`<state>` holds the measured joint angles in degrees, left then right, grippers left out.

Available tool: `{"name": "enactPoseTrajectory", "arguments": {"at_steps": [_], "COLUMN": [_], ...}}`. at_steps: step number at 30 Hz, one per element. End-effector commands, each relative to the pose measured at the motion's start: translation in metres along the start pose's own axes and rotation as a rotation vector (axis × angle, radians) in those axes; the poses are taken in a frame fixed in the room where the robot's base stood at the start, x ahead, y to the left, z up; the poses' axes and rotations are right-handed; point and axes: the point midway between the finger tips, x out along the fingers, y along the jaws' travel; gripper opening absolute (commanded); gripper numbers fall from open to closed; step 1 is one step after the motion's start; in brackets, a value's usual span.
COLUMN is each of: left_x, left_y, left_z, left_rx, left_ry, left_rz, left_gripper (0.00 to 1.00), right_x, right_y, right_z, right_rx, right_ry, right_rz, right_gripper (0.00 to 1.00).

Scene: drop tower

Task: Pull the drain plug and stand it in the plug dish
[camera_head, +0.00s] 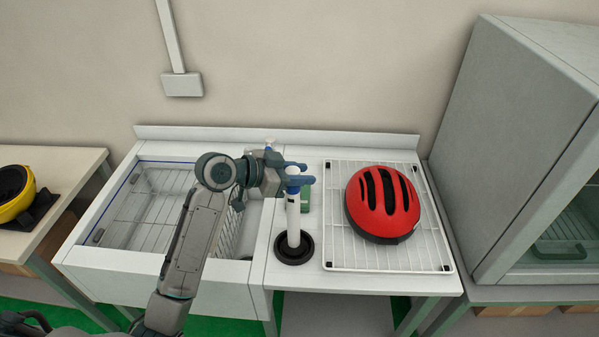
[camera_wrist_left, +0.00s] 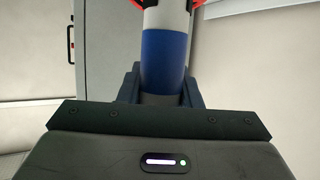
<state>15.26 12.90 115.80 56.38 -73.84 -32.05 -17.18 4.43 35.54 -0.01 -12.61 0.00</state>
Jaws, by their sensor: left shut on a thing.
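My left gripper (camera_head: 301,174) is shut on the upper part of the drain plug (camera_head: 293,215), a tall white tube with a blue band. The plug is upright, and its lower end is at the black round plug dish (camera_head: 293,247) on the counter. I cannot tell whether its base rests on the dish bottom or hangs just above it. In the left wrist view the plug's blue band (camera_wrist_left: 163,60) stands between the two dark fingers. My right gripper is not in view.
The sink basin (camera_head: 150,205) with a wire rack is left of the dish. A red helmet (camera_head: 382,204) lies on a white drying rack (camera_head: 342,257) to the right. A green object (camera_head: 306,197) stands behind the plug. A grey cabinet (camera_head: 520,130) is at far right.

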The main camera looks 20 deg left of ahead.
Motion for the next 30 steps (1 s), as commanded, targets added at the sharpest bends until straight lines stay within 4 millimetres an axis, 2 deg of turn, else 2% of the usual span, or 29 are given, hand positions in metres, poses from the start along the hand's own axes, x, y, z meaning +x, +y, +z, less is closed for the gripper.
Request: {"name": "enactPoseTrajectory", "arguments": {"at_steps": [2,11,30], "left_x": [0.000,-0.001,-0.051], "left_y": [0.000,0.000,-0.001], "left_z": [-0.001,0.000,0.000], "left_rx": [0.001,0.000,0.002], "left_ry": [0.002,-0.001,-0.002], "left_rz": [0.000,0.000,-0.002], "left_gripper": [0.40,0.40,0.40], "right_x": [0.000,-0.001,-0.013], "right_y": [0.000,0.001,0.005], "right_z": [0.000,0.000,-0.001], "right_rx": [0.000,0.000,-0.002], "right_ry": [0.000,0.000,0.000], "right_rz": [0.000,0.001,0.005], "right_gripper": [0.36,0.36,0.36]}}
